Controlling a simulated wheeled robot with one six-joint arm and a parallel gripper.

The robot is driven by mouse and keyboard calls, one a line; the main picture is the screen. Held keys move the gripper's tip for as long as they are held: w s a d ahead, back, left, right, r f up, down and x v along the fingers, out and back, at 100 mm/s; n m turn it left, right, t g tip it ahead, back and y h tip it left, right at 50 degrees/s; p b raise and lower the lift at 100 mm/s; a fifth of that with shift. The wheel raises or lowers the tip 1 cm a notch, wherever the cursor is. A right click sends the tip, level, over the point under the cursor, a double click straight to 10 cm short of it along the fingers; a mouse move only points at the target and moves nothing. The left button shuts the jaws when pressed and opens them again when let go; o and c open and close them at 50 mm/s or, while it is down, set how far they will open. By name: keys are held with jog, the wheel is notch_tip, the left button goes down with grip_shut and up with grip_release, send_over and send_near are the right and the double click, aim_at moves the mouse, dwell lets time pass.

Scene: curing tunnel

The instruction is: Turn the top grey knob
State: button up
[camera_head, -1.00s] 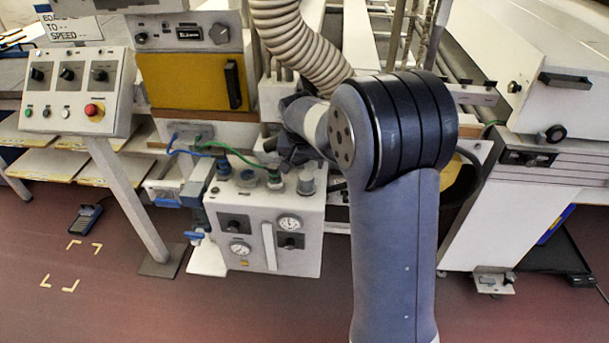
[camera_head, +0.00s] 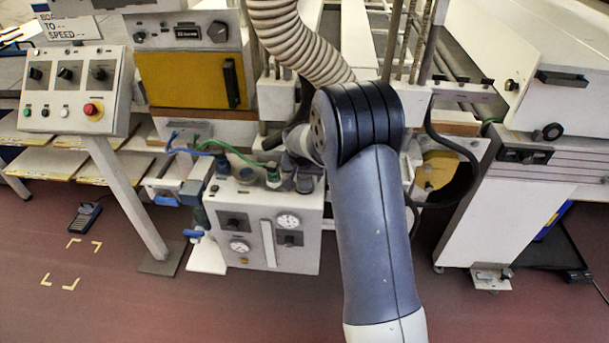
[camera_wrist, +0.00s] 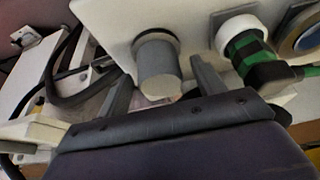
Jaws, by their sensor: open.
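The grey knob (camera_wrist: 157,70) is a short round cylinder with a dark collar, standing out from the pale box (camera_wrist: 115,25) in the wrist view. My gripper (camera_wrist: 163,76) is open. Its two dark fingers show one on each side of the knob, with a gap on both sides. I cannot tell how far along the knob the fingertips reach. In the head view the pale box (camera_head: 255,255) with dials stands low in the middle, and my arm and gripper hide most of its top right corner, including a clear sight of the knob.
A fitting with a green and black hose (camera_wrist: 247,50) sits right of the knob in the wrist view. Blue and green hoses (camera_head: 235,153) run to the box top in the head view. A ribbed duct (camera_head: 290,40) hangs above. A control panel (camera_head: 75,90) stands at the left.

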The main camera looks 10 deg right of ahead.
jog(key=c, duration=1)
jog(key=shift+o, duration=0.2)
jog(key=shift+f+m+b, duration=0.25)
jog(key=shift+m+b, duration=0.25)
jog(key=shift+b, duration=0.65)
jog(key=shift+r+m+h+b, duration=0.2)
jog(key=shift+m+h+b, duration=0.2)
jog(key=shift+m+b, duration=0.2)
jog(key=o, duration=1)
jog(key=shift+c, duration=0.2)
jog(key=shift+a+r, duration=0.1)
